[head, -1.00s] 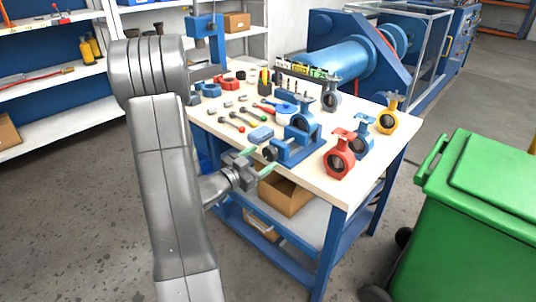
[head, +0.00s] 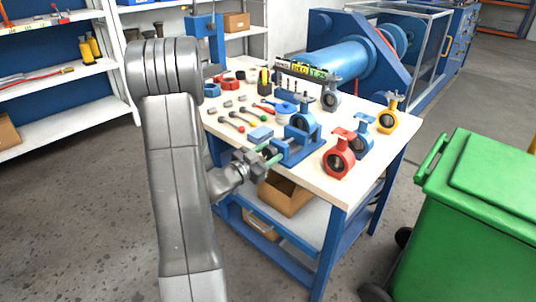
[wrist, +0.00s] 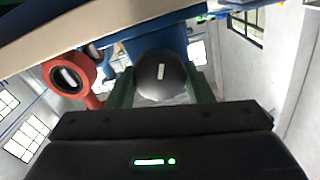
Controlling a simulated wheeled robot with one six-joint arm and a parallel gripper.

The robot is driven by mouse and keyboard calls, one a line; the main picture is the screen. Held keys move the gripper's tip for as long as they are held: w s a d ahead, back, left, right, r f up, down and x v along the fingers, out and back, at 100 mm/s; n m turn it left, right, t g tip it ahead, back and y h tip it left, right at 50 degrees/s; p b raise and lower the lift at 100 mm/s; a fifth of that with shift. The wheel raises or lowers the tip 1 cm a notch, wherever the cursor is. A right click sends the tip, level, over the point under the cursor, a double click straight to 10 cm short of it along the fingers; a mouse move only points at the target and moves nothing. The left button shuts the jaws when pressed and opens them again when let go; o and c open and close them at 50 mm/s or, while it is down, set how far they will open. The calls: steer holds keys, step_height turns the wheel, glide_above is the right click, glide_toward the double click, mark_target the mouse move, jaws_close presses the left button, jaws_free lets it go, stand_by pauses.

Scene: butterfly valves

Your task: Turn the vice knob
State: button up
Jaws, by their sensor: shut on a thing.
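The blue vice (head: 298,143) stands at the near edge of the workbench, with a blue valve body (head: 304,122) in it. Its dark round knob (wrist: 162,76) fills the middle of the wrist view, with a small white mark on its face. My gripper (head: 268,153) reaches the vice's near side from the left. Its green fingers (wrist: 163,90) lie on both sides of the knob and are shut on it. In the head view the knob is mostly hidden by the fingers.
A red valve (head: 339,160), a blue valve (head: 361,142) and a yellow valve (head: 388,117) stand right of the vice. Several tools lie behind it. A green bin (head: 480,210) stands at the right. A cardboard box (head: 284,196) sits under the tabletop.

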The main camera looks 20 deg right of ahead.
steer(key=shift+f+m+b, duration=0.1)
steer(key=shift+m+b, duration=0.4)
steer(key=shift+b, duration=0.2)
steer(key=o, duration=1)
steer(key=v, duration=1.4)
steer(key=shift+d, duration=0.1)
steer(key=x, duration=1.3)
steer(key=shift+w+d, duration=0.1)
steer(key=shift+d, duration=0.15)
steer(key=shift+w+d+r+p, duration=0.1)
steer(key=shift+d+r+p, duration=0.1)
steer(key=shift+p, duration=0.2)
steer(key=shift+a+n, duration=0.1)
steer(key=shift+n, duration=0.2)
